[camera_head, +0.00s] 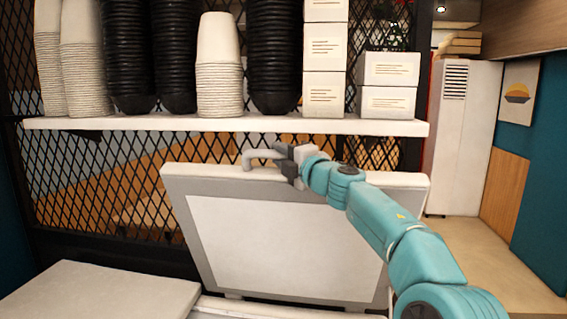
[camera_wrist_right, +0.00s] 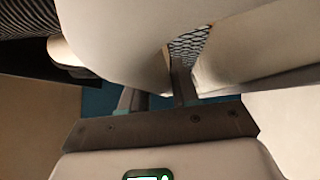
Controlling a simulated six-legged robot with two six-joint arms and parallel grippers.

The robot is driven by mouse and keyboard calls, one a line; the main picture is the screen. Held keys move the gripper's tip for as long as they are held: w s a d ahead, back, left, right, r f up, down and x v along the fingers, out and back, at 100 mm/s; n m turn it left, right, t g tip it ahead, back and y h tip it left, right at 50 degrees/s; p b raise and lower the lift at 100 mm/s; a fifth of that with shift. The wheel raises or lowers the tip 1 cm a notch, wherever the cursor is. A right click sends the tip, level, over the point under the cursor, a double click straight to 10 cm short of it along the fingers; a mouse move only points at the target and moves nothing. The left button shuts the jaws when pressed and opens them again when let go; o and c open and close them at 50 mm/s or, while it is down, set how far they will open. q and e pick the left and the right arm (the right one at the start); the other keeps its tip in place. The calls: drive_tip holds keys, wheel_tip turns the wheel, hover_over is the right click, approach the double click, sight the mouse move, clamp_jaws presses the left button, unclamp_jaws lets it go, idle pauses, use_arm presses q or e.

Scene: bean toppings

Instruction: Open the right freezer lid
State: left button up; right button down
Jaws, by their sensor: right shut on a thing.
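The right freezer lid (camera_head: 290,245) stands raised, tilted well up, with its pale inner panel and grey border facing me in the head view. A light grey bar handle (camera_head: 262,155) is at its upper edge. My right gripper (camera_head: 287,160) is at this handle, shut on it; its arm reaches in from the lower right across the lid's right part. In the right wrist view the gripper's fingers (camera_wrist_right: 160,95) show close to a large pale surface, and what lies between them is partly hidden. My left gripper is not in view.
The left freezer lid (camera_head: 100,292) lies flat at the lower left. A white shelf (camera_head: 230,124) above the raised lid holds stacked cups (camera_head: 219,75), black bowls (camera_head: 273,60) and white boxes (camera_head: 388,85). A black mesh (camera_head: 110,175) stands behind. Floor is clear at the right.

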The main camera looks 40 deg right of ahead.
drive_tip(key=shift+n+t, duration=0.6)
drive_tip(key=s+a+f+b, duration=0.1)
drive_tip(key=a+b, duration=0.1)
drive_tip(key=s+a+f+b, duration=0.1)
drive_tip(key=s+a+b, duration=0.1)
drive_tip(key=b, duration=0.1)
drive_tip(key=s+a+f+b, duration=0.1)
drive_tip(key=s+a+b, duration=0.1)
drive_tip(key=b, duration=0.1)
drive_tip(key=shift+a+f, duration=0.15)
drive_tip(key=c, duration=0.9)
unclamp_jaws()
drive_tip(key=shift+c, duration=0.2)
drive_tip(key=b+v, duration=0.3)
drive_tip(key=v, duration=1.3)
